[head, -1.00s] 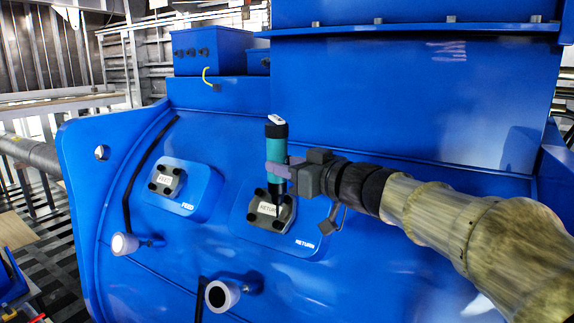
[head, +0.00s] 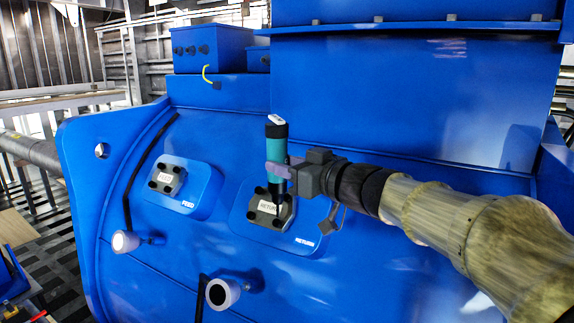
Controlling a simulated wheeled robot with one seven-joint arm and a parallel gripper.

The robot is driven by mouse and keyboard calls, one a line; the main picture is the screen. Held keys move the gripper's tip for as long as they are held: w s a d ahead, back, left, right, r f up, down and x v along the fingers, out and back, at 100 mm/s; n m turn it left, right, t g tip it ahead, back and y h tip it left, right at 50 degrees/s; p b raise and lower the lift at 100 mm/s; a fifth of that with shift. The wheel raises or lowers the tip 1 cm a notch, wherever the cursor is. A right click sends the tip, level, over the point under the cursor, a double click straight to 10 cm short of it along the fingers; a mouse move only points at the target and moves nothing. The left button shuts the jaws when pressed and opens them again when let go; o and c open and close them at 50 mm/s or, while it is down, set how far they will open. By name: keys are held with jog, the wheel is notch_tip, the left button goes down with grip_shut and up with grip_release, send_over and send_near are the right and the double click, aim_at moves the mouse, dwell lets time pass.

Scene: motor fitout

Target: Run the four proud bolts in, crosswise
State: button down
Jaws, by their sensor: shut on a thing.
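My gripper (head: 280,170) is shut on a teal and black power driver (head: 276,148), held upright with its dark tip pointing down. The tip is over the right part of the RETURN cover plate (head: 267,207), a grey plate on a raised blue pad. Dark bolts show at the plate's corners, such as the upper left bolt (head: 260,191); the driver hides part of the right side. I cannot tell whether the tip touches a bolt. The FEED cover plate (head: 167,178), with dark corner bolts, sits to the left on its own pad.
The large blue motor housing (head: 400,100) fills most of the view. Two pale round-ended stubs (head: 125,242) (head: 222,293) stick out below the plates.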

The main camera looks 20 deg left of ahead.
aim_at(284, 149)
jog(key=shift+f+b, duration=0.5)
jog(key=shift+f, duration=0.35)
dwell(0.8)
jog(key=shift+r, duration=0.1)
notch_tip(284, 149, up, 4)
jog(key=p, duration=0.5)
jog(key=shift+r, duration=0.25)
jog(key=c, duration=1.5)
grip_release()
grip_shut()
jog(key=shift+w+d, duration=0.1)
jog(key=shift+w, duration=0.05)
